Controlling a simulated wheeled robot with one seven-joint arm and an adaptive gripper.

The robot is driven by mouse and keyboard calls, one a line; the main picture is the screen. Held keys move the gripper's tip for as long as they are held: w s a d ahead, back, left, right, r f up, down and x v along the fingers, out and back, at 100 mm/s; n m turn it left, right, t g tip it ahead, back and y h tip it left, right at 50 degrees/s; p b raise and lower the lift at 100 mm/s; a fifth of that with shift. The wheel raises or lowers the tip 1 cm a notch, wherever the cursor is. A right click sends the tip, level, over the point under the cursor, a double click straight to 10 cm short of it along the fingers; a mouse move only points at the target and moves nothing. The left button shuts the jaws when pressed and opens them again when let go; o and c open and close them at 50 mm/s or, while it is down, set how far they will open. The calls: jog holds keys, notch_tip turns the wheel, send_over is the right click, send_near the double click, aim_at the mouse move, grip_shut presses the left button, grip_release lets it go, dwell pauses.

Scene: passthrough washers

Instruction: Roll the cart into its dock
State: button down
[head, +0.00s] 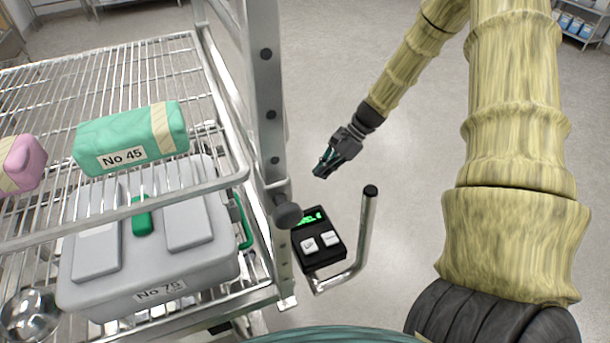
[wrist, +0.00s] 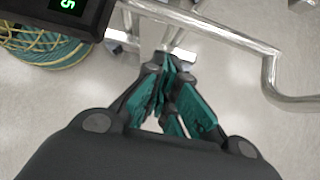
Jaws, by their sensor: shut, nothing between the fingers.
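A metal cart or rack with wire shelves (head: 120,58) fills the left of the head view; I cannot tell whether it is the cart or its dock. A bent metal handle (head: 363,235) with a black end cap stands at its right side. It also shows in the wrist view as a shiny bar (wrist: 225,33). My gripper (head: 322,170) is beyond the handle, over bare floor in the head view. In the wrist view my gripper (wrist: 168,78), with teal finger pads, is shut and empty, apart from the bar. No separate dock can be made out.
A black box (head: 320,254) with a green display and two white buttons sits beside the handle. The shelves hold a green package (head: 130,138), a pink package (head: 20,163), a grey lidded case (head: 150,268) and a metal bowl (head: 30,313).

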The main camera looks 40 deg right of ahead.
jog(key=a+r+p+x, duration=0.1)
jog(key=a+p+x, duration=0.1)
jog(key=x, duration=1)
jog(key=shift+r, duration=0.25)
jog(key=shift+w+a, duration=0.15)
jog(key=shift+a, duration=0.05)
jog(key=w+a+b, duration=0.2)
jog(key=w+a, duration=0.1)
jog(key=a, duration=1.5)
jog(key=w+a+b, duration=0.2)
jog(key=w+a, duration=0.1)
jog(key=a, duration=1.5)
jog(key=shift+w+a, duration=0.2)
jog(key=shift+w, duration=0.2)
jog(key=shift+d, duration=0.2)
